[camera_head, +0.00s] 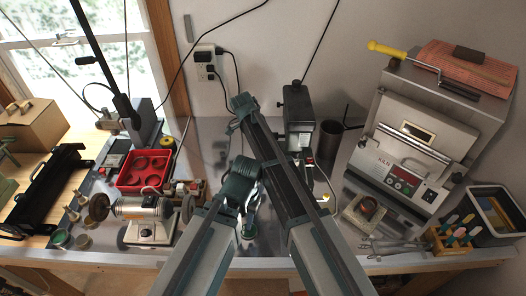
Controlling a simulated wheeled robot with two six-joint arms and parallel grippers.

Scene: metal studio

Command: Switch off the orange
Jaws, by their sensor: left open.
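I cannot make out for certain which thing is the orange one to switch off.
A bench grinder (143,211) and a red tray (146,169) stand left of my arms. A dark machine (299,108) stands behind them. A tool holder (450,237) is at the right front. A narrow bare strip of bench (268,240) shows near the front edge.

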